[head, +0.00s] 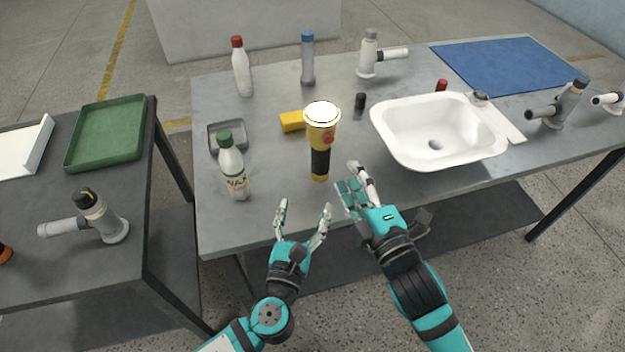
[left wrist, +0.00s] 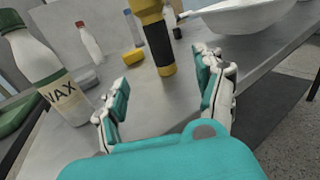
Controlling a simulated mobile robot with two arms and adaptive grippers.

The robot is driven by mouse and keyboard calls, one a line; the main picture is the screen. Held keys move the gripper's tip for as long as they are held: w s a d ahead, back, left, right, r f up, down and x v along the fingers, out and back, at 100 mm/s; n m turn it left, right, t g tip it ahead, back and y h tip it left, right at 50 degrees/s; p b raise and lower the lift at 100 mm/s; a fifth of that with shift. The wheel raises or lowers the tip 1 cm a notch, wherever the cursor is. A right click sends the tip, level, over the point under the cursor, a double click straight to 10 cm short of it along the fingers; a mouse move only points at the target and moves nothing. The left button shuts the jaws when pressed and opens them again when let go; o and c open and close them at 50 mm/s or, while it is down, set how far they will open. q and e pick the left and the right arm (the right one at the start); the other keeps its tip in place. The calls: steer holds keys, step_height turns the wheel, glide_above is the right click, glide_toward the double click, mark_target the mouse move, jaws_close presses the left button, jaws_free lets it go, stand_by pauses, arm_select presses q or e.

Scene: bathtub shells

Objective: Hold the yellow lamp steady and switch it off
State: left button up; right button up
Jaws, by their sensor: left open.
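A white bottle with a green cap (head: 233,170) stands left of the lamp, near a grey tray (head: 212,135). A yellow block (head: 291,121) lies just behind the lamp. A white basin (head: 390,125) is to the right. The front strip between bottle and lamp is clear.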

mark_target(319, 165)
arm_select(q)
steer(key=w+d, duration=0.1)
steer(key=w, duration=0.4)
steer(key=w+d, duration=0.1)
steer(key=w, duration=0.4)
steer(key=w+d, duration=0.1)
steer(key=w, duration=0.4)
steer(key=shift+w, duration=0.3)
steer(key=c, duration=1.3)
steer(key=shift+c, duration=0.6)
arm_select(e)
jaws_close()
